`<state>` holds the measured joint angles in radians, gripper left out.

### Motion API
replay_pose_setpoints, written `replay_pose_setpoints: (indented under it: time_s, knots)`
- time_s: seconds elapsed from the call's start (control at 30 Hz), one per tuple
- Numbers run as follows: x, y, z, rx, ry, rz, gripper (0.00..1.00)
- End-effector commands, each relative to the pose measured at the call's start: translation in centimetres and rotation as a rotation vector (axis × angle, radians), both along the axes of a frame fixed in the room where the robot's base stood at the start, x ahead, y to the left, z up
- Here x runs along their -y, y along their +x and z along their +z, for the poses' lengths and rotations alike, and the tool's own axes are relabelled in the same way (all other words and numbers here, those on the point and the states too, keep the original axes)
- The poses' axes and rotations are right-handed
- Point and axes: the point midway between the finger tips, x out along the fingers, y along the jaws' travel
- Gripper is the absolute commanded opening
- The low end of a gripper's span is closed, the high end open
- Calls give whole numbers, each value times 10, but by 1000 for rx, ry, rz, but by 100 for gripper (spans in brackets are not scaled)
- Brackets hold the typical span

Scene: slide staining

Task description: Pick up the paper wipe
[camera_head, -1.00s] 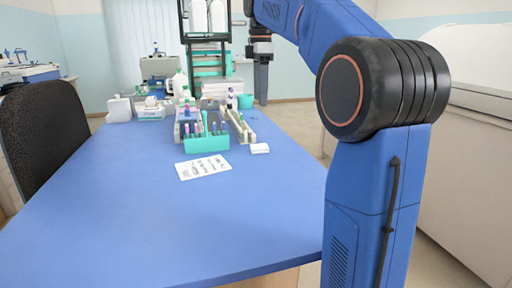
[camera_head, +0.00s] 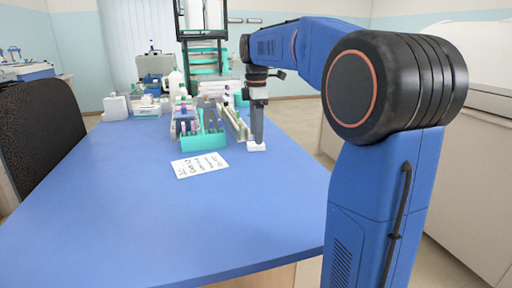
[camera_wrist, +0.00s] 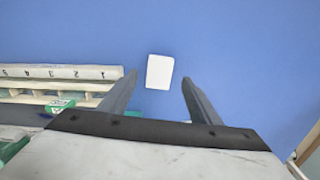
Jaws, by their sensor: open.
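The paper wipe (camera_wrist: 159,72) is a small white rectangle lying on the blue table. In the wrist view it sits ahead of my gripper (camera_wrist: 159,92), roughly centred between the two fingertips, with blue table on both sides of it. My gripper is open and empty. In the head view the gripper (camera_head: 257,140) points down over the wipe (camera_head: 256,147), and its fingers hide part of the wipe's far side. The exact height of the fingertips above the wipe is hard to tell.
A printed white card (camera_head: 200,165) lies in front. The front of the blue table (camera_head: 160,225) is clear.

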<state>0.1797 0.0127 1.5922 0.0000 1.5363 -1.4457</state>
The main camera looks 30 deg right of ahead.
Motion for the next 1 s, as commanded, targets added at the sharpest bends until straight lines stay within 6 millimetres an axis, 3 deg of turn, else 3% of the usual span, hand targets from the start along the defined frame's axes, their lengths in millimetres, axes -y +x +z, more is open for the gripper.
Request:
replay_pose_setpoints:
  time_s: [0.2, 0.5, 0.53, 0.7, 1.0]
  knots:
    - [0, 1, -27, -2, 1, 0, 57]
    - [0, 2, -32, 0, 0, 0, 57]
    - [0, 2, -32, 0, 0, 0, 55]
    - [0, 1, -32, 0, 0, 0, 14]
    - [0, 2, -31, 0, 0, 0, 13]
